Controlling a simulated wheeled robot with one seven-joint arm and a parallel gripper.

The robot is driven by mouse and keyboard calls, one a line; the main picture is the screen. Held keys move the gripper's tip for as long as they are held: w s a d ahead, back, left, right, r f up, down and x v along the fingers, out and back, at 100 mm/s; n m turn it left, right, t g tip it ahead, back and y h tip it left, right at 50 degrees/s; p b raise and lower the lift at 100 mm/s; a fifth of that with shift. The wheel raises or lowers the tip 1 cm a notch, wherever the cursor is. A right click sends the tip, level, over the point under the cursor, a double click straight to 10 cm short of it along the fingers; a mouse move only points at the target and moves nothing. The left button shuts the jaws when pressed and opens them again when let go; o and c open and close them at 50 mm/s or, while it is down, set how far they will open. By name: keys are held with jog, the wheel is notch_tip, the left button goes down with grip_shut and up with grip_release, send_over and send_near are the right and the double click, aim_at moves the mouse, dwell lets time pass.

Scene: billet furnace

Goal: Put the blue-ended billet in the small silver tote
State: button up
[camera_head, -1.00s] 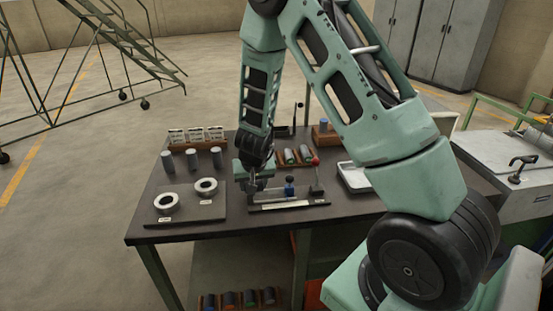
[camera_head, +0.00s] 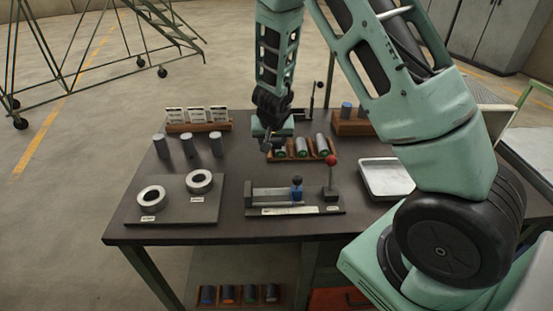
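The small silver tote (camera_head: 372,192) is a shallow, empty tray at the right of the tabletop, partly behind my arm. My gripper (camera_head: 268,147) points down over the back middle of the table, by the left end of a wooden rack (camera_head: 299,156) of grey billets with green ends. Its fingers are small and dark here; I see no billet in them, and their opening is unclear.
Left are two rings on a plate (camera_head: 168,225), several grey cylinders (camera_head: 187,147) and a card holder (camera_head: 214,126). A wooden block (camera_head: 350,127) with blue-topped pegs stands behind the tote.

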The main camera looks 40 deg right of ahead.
aim_at(272, 163)
jog(key=shift+f+b, duration=1.55)
jog(key=shift+f, duration=1.75)
jog(key=shift+f, duration=0.1)
jog(key=o, duration=1.4)
